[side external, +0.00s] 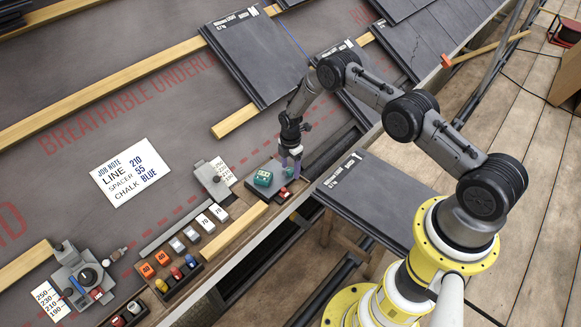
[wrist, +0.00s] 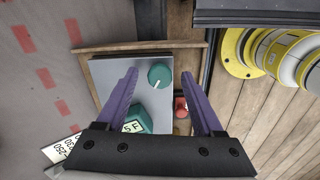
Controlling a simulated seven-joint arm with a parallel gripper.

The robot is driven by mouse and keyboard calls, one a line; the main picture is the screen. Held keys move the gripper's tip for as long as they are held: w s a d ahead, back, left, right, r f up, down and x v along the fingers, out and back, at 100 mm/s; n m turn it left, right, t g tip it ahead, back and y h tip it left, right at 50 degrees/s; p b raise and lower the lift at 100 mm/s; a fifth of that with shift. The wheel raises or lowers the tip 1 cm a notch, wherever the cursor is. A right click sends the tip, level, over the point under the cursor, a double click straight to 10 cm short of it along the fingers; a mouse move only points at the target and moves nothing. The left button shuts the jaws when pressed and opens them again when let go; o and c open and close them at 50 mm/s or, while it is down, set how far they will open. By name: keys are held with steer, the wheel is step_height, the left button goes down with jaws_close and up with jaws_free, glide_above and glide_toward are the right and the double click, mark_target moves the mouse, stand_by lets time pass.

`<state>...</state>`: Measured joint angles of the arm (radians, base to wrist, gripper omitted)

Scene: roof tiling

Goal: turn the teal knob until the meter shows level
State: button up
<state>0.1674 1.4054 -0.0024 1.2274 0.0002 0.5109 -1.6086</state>
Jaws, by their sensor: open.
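The teal knob (wrist: 160,75) is round with a pale pointer line and sits on a grey plate (wrist: 108,72). In the side external view the knob (side external: 288,172) is partly hidden beneath my gripper (side external: 291,158). In the wrist view my gripper (wrist: 159,76) is open, with one purple finger on either side of the knob and gaps between; contact is not visible. A teal box (wrist: 138,120) with white lettered labels stands beside the knob and is partly cut off by the gripper; it also shows in the side view (side external: 263,178). I cannot read a meter needle.
A small red item (wrist: 181,107) lies beside the plate, near the right finger. A grey block (side external: 212,175) with a number card stands left of the plate. A job note (side external: 131,172) lies on the underlay. Stacked slates (side external: 375,195) lie to the right.

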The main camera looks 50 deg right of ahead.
jaws_close()
steer(key=shift+m, duration=0.3)
